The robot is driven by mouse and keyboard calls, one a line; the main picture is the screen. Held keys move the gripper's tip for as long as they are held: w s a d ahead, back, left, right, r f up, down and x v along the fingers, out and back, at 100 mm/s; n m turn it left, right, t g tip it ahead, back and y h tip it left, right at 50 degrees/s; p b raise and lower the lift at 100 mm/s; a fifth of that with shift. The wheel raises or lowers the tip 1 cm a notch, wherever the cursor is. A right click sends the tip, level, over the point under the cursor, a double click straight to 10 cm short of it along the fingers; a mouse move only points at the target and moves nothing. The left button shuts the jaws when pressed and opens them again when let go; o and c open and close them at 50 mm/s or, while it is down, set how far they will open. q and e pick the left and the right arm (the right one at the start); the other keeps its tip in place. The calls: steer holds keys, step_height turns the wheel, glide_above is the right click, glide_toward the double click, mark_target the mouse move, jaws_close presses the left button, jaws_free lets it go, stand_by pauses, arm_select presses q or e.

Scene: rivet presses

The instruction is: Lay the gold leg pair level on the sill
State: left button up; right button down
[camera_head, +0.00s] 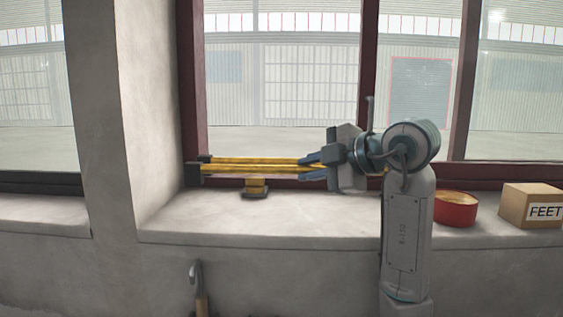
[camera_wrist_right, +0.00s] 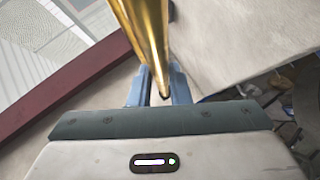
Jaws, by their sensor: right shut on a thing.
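The gold leg pair (camera_head: 255,165) is a set of long yellow tubes with dark end caps at its left end. It lies roughly horizontal above the window sill (camera_head: 320,215). My right gripper (camera_head: 312,166) is shut on its right end. In the right wrist view the gold tube (camera_wrist_right: 148,35) runs away between the blue fingers of the gripper (camera_wrist_right: 158,88). A small yellow block with a dark base (camera_head: 256,188) stands on the sill under the legs; I cannot tell whether they touch it. My left gripper is not in view.
A red round tin (camera_head: 455,210) and a cardboard box marked FEET (camera_head: 532,206) stand on the sill to the right. A hammer (camera_head: 198,288) shows below the sill's front edge. The window frame (camera_head: 191,90) rises behind the legs. The sill is bare at the front left.

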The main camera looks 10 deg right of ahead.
steer(key=shift+v, duration=1.2)
steer(key=shift+w+a+f, duration=0.15)
steer(key=shift+w+a, duration=0.1)
steer(key=shift+a, duration=0.05)
step_height(320, 180, down, 3)
steer(key=shift+s+d+r+b, duration=0.1)
steer(key=shift+b, duration=0.95)
steer(key=shift+f+b, duration=0.5)
steer(key=shift+f, duration=0.35)
steer(key=shift+f+b, duration=0.45)
steer(key=shift+f, duration=0.3)
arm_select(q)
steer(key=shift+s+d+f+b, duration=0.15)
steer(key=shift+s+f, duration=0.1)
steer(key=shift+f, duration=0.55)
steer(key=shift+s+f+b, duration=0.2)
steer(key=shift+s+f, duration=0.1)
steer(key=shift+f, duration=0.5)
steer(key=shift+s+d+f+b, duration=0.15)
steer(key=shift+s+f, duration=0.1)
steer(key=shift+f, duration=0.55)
arm_select(e)
steer(key=shift+f, duration=0.8)
